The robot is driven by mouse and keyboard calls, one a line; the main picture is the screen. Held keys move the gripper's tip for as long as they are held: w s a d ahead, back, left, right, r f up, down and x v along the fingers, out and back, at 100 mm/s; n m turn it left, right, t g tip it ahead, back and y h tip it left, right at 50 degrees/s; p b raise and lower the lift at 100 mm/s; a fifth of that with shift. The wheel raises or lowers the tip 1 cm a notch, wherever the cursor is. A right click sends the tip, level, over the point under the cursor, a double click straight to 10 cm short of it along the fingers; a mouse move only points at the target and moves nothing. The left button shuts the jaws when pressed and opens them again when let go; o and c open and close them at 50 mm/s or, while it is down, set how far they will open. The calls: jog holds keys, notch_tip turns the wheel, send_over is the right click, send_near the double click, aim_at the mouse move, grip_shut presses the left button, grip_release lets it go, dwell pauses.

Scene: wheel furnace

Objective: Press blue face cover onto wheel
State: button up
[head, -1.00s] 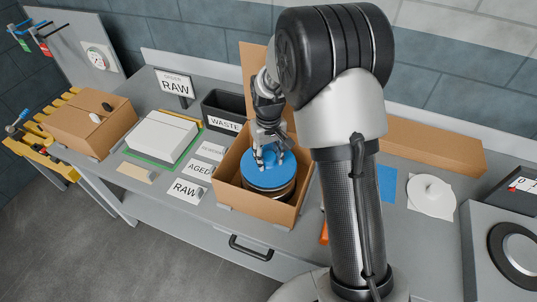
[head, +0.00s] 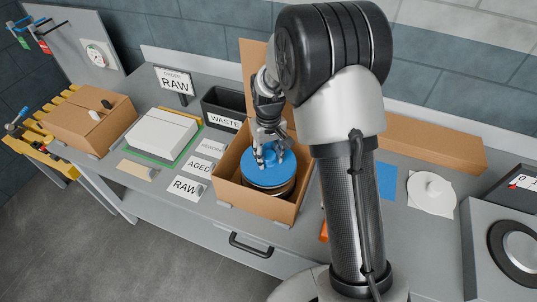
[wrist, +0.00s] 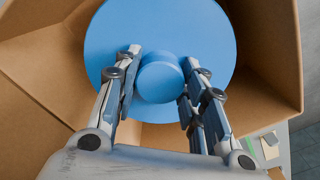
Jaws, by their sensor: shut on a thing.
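The blue face cover (head: 262,175) is a round disc with a raised knob, inside the open cardboard box. In the head view it lies on top of the dark-rimmed wheel (head: 275,190), of which only the side shows below it. My gripper (head: 271,154) is over the disc, its fingers on either side of the knob. In the wrist view my gripper (wrist: 160,84) has its fingers around the blue knob (wrist: 160,80), and the disc (wrist: 205,35) fills the space beyond. The disc hides the wheel there. Whether the cover sits fully flush cannot be told.
The cardboard box (head: 228,193) has walls close around the wheel, with a flap raised behind. A black WASTE bin (head: 222,108) stands behind left. Label cards, a white block (head: 163,136) and another box (head: 90,124) lie left. A white disc (head: 431,193) lies right.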

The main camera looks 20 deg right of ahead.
aim_at(269, 155)
jog(key=shift+f, duration=0.4)
dwell(1.3)
jog(key=o, duration=1)
jog(key=shift+r, duration=0.1)
jog(key=shift+r+p, duration=2.2)
jog(key=shift+r, duration=0.8)
